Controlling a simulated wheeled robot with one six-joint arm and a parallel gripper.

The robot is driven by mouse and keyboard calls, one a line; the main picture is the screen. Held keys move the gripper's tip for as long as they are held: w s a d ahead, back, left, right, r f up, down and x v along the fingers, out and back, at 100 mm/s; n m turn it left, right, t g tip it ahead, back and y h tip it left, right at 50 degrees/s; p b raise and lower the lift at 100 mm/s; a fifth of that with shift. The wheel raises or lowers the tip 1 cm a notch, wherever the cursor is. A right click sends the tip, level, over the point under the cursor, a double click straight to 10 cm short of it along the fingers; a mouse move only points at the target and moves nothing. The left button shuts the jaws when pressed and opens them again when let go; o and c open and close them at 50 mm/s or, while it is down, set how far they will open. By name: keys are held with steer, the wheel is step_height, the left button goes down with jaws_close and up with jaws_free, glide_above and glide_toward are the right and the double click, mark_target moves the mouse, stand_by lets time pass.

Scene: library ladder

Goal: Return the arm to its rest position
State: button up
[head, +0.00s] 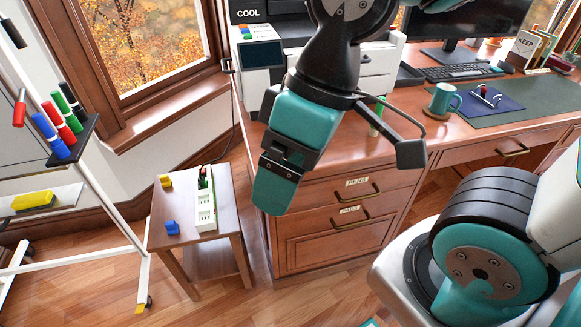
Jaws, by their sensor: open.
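My arm comes down from the top middle of the head view, in black and teal. My gripper (274,190) points downward in front of the wooden desk's drawers (345,205), left of the drawer handles. It is open, seen side-on, with no object visible in it. The gap between its fingers is hard to see from this angle. A small wooden side table (190,205) stands to the left of my gripper.
On the side table are a white holder (205,212), a yellow block (166,181) and a blue block (172,228). A whiteboard stand (108,190) with markers is at left. A printer (262,55), teal mug (441,100) and keyboard (458,72) are on the desk.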

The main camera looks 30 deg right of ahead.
steer(key=shift+s+a, duration=0.1)
steer(key=shift+s, duration=0.1)
steer(key=shift+r, duration=0.15)
step_height(320, 180, up, 6)
steer(key=p, duration=0.6)
stand_by(0.3)
